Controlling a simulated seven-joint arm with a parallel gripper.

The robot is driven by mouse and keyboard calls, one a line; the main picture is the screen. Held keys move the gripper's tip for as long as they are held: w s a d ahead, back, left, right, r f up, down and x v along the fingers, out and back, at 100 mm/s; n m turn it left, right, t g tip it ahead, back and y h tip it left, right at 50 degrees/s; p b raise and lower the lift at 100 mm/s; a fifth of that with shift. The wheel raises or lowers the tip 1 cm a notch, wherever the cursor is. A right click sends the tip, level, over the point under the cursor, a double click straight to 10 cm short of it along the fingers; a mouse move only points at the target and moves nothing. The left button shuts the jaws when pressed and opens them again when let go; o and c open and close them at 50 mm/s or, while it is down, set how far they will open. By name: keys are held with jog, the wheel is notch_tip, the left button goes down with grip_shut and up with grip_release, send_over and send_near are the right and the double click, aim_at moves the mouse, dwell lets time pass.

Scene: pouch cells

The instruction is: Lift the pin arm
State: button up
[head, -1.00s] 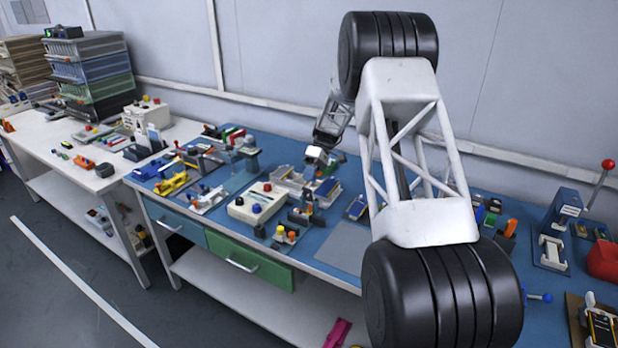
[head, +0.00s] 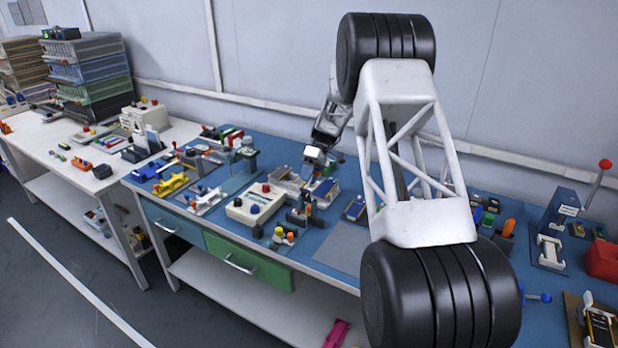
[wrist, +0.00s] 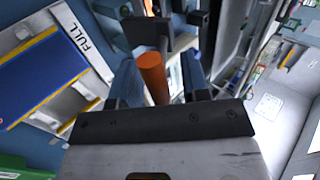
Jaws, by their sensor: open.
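An orange cylindrical grip (wrist: 152,78), which looks like the pin arm's handle, stands between the two fingers of my gripper (wrist: 161,72) in the wrist view. The fingers are apart, with a visible gap on the right side of the grip. I cannot tell whether the left finger touches it. A dark bracket (wrist: 150,34) lies just beyond the grip. In the head view my gripper (head: 316,156) is small and low over the back of the blue bench. The pin arm cannot be made out clearly there, and its hinge is not discernible.
On the blue bench (head: 340,245), a cream button box (head: 256,204) and several small fixtures crowd the near side. A red box (head: 603,261) stands far right.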

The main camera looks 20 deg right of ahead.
jog(key=v, duration=0.7)
jog(key=shift+w+d+r, duration=0.2)
jog(key=shift+r, duration=0.05)
dwell(0.3)
jog(key=s+a+r+m+t+h, duration=0.1)
jog(key=s+a+r+m, duration=0.15)
jog(key=s+r, duration=0.5)
jog(key=s+a+r+m+t+h, duration=0.1)
jog(key=s+a+r+t+h, duration=0.3)
jog(key=s, duration=0.7)
jog(key=s+a+r+m+g+y, duration=0.1)
jog(key=s+a+r, duration=0.1)
jog(key=s+r, duration=0.6)
jog(key=s+a+f+m+t+h, duration=0.1)
jog(key=s+f+m+t, duration=0.1)
jog(key=s, duration=1.5)
jog(key=s+a+f+m+t+h, duration=0.1)
jog(key=s+f+m+t, duration=0.1)
jog(key=s, duration=1.5)
jog(key=shift+a+f+m+t, duration=0.35)
jog(key=shift+a+f+t, duration=0.05)
jog(key=shift+f, duration=0.05)
